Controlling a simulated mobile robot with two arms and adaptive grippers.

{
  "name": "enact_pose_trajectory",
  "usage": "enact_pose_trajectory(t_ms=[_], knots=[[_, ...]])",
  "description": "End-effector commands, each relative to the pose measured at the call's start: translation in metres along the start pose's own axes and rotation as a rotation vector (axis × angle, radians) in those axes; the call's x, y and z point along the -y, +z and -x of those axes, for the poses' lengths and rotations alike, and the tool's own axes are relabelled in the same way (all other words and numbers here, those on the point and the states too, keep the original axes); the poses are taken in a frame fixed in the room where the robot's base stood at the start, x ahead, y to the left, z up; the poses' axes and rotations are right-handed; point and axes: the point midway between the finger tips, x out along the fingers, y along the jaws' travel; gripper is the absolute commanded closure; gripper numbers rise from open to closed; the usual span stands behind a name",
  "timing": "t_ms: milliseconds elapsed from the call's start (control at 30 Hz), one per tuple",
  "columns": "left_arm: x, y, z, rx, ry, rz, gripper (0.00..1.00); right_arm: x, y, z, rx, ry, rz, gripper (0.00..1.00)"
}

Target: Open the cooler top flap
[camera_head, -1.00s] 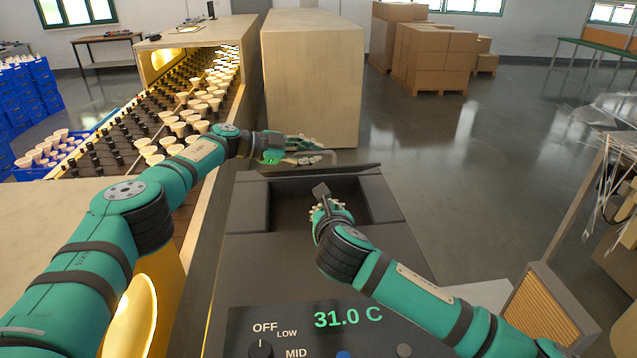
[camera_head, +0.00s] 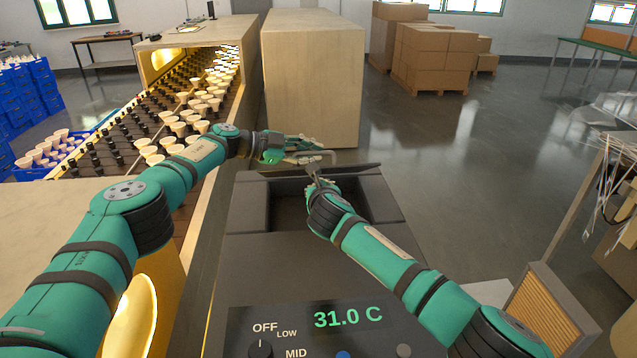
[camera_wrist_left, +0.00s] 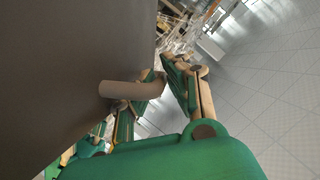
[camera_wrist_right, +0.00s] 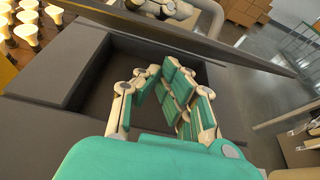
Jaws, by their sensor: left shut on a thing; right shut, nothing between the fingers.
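The cooler (camera_head: 290,258) is a dark box with a 31.0 C display, and its top opening shows. Its top flap (camera_head: 352,171) stands raised at the far side, nearly edge-on; its edge crosses the right wrist view (camera_wrist_right: 235,45). A grey bent handle (camera_head: 326,153) sits on the flap and also shows in the left wrist view (camera_wrist_left: 125,90). My left gripper (camera_head: 308,150) is shut on the handle at the flap's far side. My right gripper (camera_head: 316,178) is shut and empty over the opening, near the flap; its fingers also show in the right wrist view (camera_wrist_right: 170,85).
A conveyor (camera_head: 120,140) with several bulbs runs along the left. A tall beige cabinet (camera_head: 312,80) stands behind the flap. Stacked cartons (camera_head: 433,58) are farther back. A brown slatted panel (camera_head: 545,310) is at the lower right. Open floor lies to the right.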

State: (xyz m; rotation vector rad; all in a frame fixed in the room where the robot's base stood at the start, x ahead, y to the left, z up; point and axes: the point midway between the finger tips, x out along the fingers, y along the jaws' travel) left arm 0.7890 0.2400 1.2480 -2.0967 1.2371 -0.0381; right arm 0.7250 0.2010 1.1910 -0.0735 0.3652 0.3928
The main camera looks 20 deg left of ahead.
Motion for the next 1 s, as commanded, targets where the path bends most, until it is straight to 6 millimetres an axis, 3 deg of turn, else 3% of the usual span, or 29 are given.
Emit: enact_pose_trajectory(t_ms=[167,533,700,967,1000], knots=[[0.000,0.002,0.000,0.003,-0.001,0.000,1.00,0.000,0.013,-0.004,-0.003,-0.001,-0.001,1.00],[0.000,0.001,0.000,0.003,-0.002,0.000,1.00,0.001,0.015,-0.004,-0.003,-0.001,0.000,1.00],[0.000,0.001,0.000,0.003,-0.001,0.000,1.00,0.000,0.030,-0.006,-0.001,-0.001,0.001,1.00],[-0.004,0.002,-0.001,0.003,0.009,0.000,1.00,0.000,0.034,-0.006,0.003,0.002,0.001,1.00],[-0.004,0.003,-0.002,0.003,0.010,0.000,0.83,0.000,0.034,-0.006,0.004,0.002,0.001,1.00]])
